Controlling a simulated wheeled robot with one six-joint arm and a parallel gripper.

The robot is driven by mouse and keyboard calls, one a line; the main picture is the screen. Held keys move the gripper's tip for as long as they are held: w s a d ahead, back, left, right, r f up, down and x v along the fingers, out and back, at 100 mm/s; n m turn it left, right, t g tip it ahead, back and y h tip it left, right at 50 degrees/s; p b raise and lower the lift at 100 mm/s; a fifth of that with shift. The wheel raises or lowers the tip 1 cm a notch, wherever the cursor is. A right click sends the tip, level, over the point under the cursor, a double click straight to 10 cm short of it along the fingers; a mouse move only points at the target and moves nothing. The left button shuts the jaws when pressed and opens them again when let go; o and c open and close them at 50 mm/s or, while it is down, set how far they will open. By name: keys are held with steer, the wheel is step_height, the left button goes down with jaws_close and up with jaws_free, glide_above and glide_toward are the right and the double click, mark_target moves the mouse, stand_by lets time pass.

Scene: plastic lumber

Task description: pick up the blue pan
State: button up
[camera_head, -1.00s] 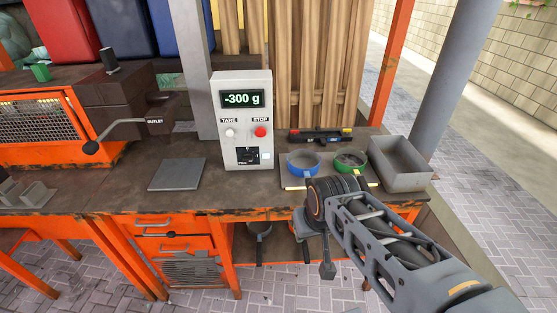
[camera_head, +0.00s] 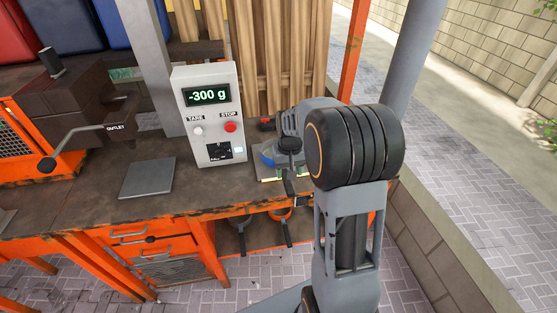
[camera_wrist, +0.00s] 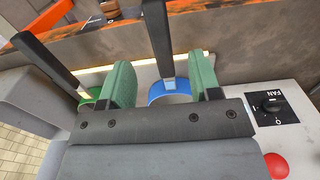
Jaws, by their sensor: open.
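The blue pan (camera_head: 267,157) sits on the bench, partly hidden behind my gripper (camera_head: 289,148) in the head view. In the wrist view, the blue pan (camera_wrist: 157,92) shows between the two green fingers of my gripper (camera_wrist: 162,72), with much of it hidden by the gripper body. Its black handle (camera_wrist: 157,35) runs between the fingers toward the bench's front edge. My gripper is open and empty over the pan. I cannot tell how far above it the fingers are.
The green pan (camera_wrist: 92,95) lies beside the blue one, its handle (camera_wrist: 45,55) outside the fingers. The scale box (camera_head: 208,115) stands close by, also at right in the wrist view (camera_wrist: 296,100). A grey tray (camera_wrist: 35,100) is beyond the green pan. A flat grey plate (camera_head: 147,178) lies on the bench.

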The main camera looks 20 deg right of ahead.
mark_target(288, 184)
steer(key=shift+f+p, duration=0.6)
steer(key=shift+f, duration=4.1)
jaws_close()
